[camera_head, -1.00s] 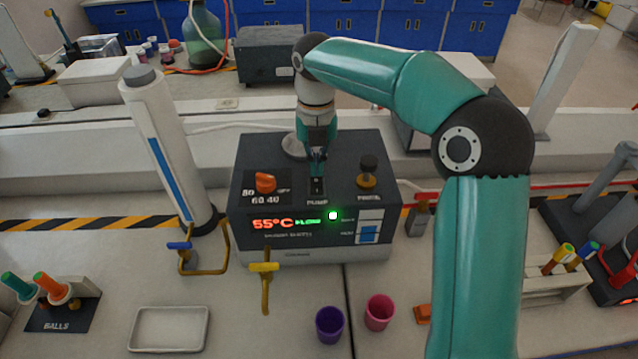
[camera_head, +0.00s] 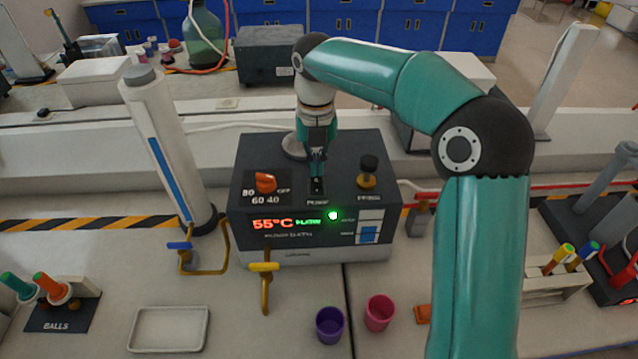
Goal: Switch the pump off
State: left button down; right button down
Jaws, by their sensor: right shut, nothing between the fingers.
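The dark water-bath unit (camera_head: 300,172) stands in the middle of the bench. Its front display (camera_head: 287,223) reads 55°C in red with small green text, and a green light (camera_head: 333,215) is lit. The pump switch (camera_head: 317,191) is a small black rocker on the top panel, above its label and partly covered. My right gripper (camera_head: 317,174) is shut and empty, pointing down at the switch; its tips are at or just above it, and contact cannot be told. My left gripper is not in view.
An orange dial (camera_head: 265,183) sits left of the switch and a black-and-brass knob (camera_head: 368,170) right of it. A tall white cylinder (camera_head: 168,150) stands left of the unit. Purple (camera_head: 330,325) and pink (camera_head: 378,313) cups and a white tray (camera_head: 169,329) are in front.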

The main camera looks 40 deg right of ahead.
aim_at(317, 179)
jog(key=shift+f+b, duration=0.65)
jog(key=shift+f, duration=0.45)
dwell(0.4)
notch_tip(317, 179, up, 5)
jog(key=p, duration=0.5)
jog(key=shift+r+p, duration=0.5)
jog(key=shift+r, duration=0.5)
